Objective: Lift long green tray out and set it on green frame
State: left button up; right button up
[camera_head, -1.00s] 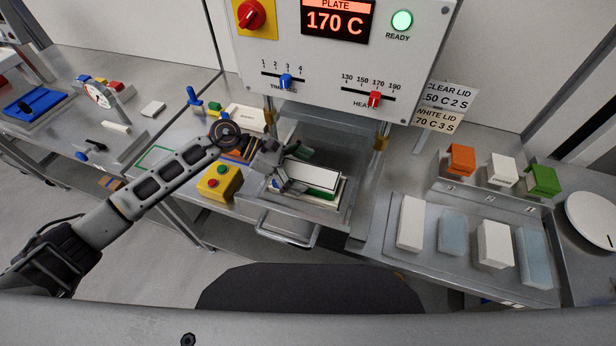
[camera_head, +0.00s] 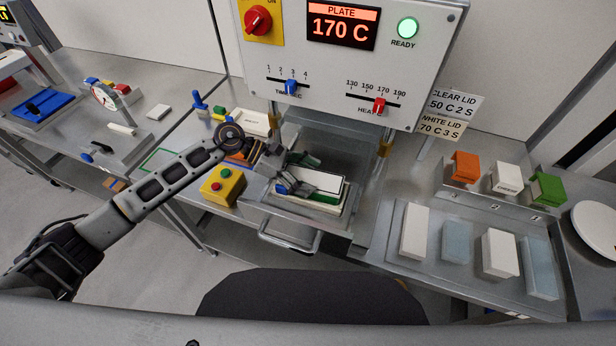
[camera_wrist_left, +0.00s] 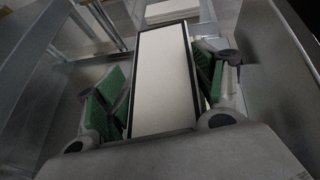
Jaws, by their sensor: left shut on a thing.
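The long green tray (camera_head: 325,197) sits in the metal drawer of the sealing machine, with a flat white top (camera_head: 318,179) that has a dark edge. The white top also shows in the left wrist view (camera_wrist_left: 165,85). My left gripper (camera_head: 304,173) is shut on the tray, one green-padded finger on each long side. Its fingers also show in the left wrist view (camera_wrist_left: 163,78). The green frame (camera_head: 160,160) is a thin green outline on the bench to the left, partly hidden behind my left arm. My right gripper is not in view.
The machine's panel (camera_head: 350,60) hangs above the drawer (camera_head: 292,212). A yellow button box (camera_head: 222,186) stands left of it. A rack of white and pale blue blocks (camera_head: 395,250) is at right. Small items and a blue tray (camera_head: 42,107) lie on the left bench.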

aim_at(307, 177)
pick_arm(q)
jog(key=shift+w+r, duration=0.15)
jog(key=shift+r, duration=0.35)
notch_tip(307, 177, up, 3)
jog(key=shift+r+b, duration=0.2)
jog(key=shift+b, duration=0.2)
jog(key=c, duration=0.7)
notch_tip(307, 177, up, 23)
jog(key=b, duration=0.3)
jog(key=shift+r, duration=0.2)
